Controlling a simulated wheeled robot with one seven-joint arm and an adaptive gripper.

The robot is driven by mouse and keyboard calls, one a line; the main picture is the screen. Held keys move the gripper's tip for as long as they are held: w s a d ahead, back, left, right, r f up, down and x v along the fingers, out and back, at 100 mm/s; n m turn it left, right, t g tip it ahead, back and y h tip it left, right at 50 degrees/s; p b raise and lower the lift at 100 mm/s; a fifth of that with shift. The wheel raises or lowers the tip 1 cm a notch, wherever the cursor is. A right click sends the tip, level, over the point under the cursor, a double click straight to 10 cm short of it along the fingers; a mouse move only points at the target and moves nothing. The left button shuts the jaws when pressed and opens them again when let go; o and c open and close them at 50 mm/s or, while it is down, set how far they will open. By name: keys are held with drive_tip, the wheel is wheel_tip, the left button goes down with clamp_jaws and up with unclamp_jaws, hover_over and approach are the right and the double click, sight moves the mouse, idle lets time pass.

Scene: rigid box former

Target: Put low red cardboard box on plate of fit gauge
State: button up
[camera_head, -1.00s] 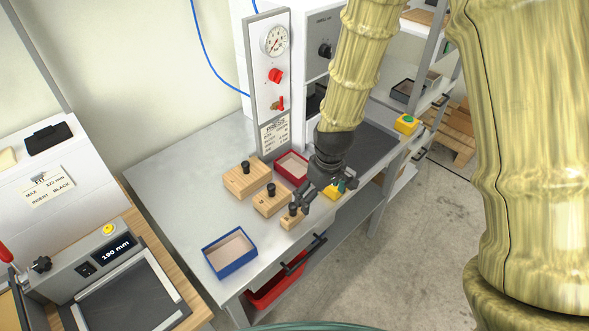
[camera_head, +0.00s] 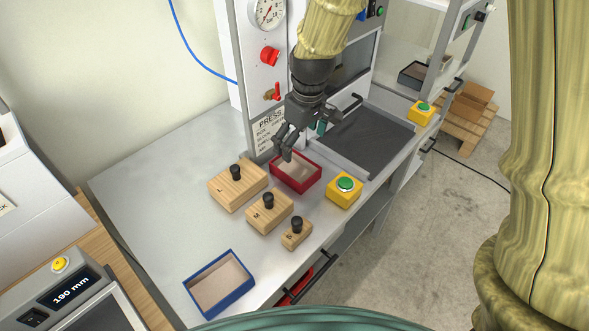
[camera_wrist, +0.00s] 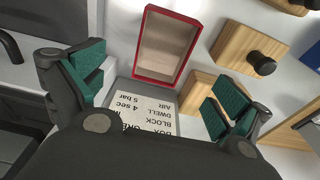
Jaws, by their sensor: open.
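The low red cardboard box (camera_head: 299,188) is an open tray with a tan inside, lying on the grey bench beside the press panel. In the wrist view the red box (camera_wrist: 167,47) lies beyond the space between the fingers. My gripper (camera_head: 285,147) is open and empty, with dark fingers and green pads, above the far left part of the red box. Its fingers (camera_wrist: 158,85) stand apart in the wrist view. The fit gauge (camera_head: 62,288), reading 190 mm, is at the lower left. Its dark plate (camera_head: 105,312) is partly cut off by the frame.
Three wooden blocks with black knobs, large (camera_head: 238,187), middle (camera_head: 268,214) and small (camera_head: 296,236), stand beside the red box. A yellow green-button box (camera_head: 345,190) is to its right. A blue box (camera_head: 219,284) lies near the front edge. The left bench is clear.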

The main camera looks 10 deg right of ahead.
sight(295, 174)
drive_tip(key=f, duration=0.3)
drive_tip(key=shift+w+a+f, duration=0.2)
drive_tip(key=shift+w, duration=0.05)
drive_tip(key=shift+w+a+f+p, duration=0.15)
drive_tip(key=shift+f+p, duration=0.4)
drive_tip(key=shift+f, duration=1.1)
drive_tip(key=shift+a+f+p, duration=0.15)
drive_tip(key=shift+f+p, duration=0.35)
drive_tip(key=shift+f, duration=1.1)
drive_tip(key=c, duration=1.2)
drive_tip(key=shift+o, duration=0.2)
drive_tip(key=shift+r, duration=0.15)
drive_tip(key=shift+d+r+b, duration=0.1)
drive_tip(key=shift+r+b, duration=0.05)
drive_tip(key=shift+b, duration=0.25)
wheel_tip(295, 174, up, 11)
drive_tip(key=b, duration=0.2)
drive_tip(key=s+d+b, duration=0.1)
drive_tip(key=s+d, duration=0.4)
drive_tip(key=s, duration=0.3)
drive_tip(key=s+d+b, duration=0.2)
drive_tip(key=s+d, duration=0.4)
drive_tip(key=s, duration=0.2)
drive_tip(key=shift+s, duration=0.35)
